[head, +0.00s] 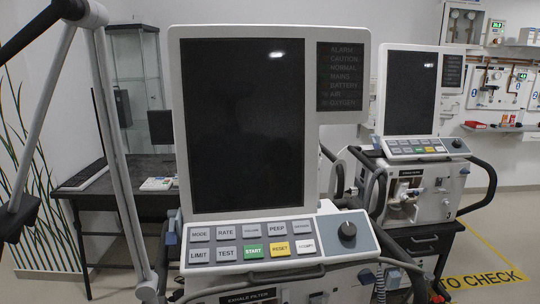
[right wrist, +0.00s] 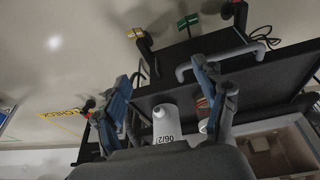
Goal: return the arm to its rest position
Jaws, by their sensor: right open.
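My right gripper (right wrist: 165,72) shows in the right wrist view with its two blue-grey fingers spread apart. A white bottle-like thing with a printed label (right wrist: 167,124) appears between the fingers, low in the picture; neither finger visibly closes on it. How far it is from the fingers I cannot tell. Neither gripper shows in the head view. My left gripper is in no view.
A ventilator (head: 243,125) with a dark screen and button panel stands close in front in the head view. A second ventilator (head: 412,90) stands behind right, a dark desk (head: 120,187) behind left. Clear floor (head: 480,262) with yellow marking lies at right.

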